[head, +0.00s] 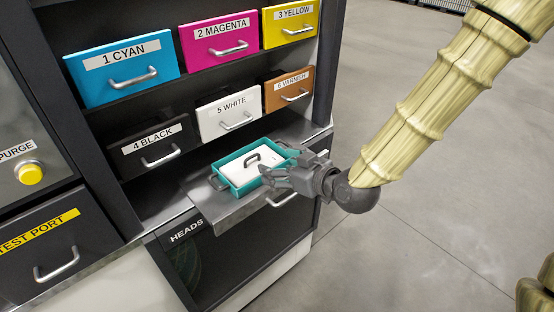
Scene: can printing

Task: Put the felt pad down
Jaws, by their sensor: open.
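The felt pad (244,172) is white with a dark loop handle on top. It lies flat inside a teal tray (223,181) on the metal shelf. My gripper (276,167) is open at the right side of the tray, its fingers reaching over the tray's right edge. The fingers hide part of the pad and the tray's right side. I cannot tell whether a finger touches the pad or the tray.
Labelled drawers with handles, such as the white one (228,117) and the black one (157,146), stand just behind the shelf (216,215). A HEADS compartment (187,232) is below. At left are a yellow PURGE button (30,173) and the TEST PORT drawer (60,250). Open floor lies right.

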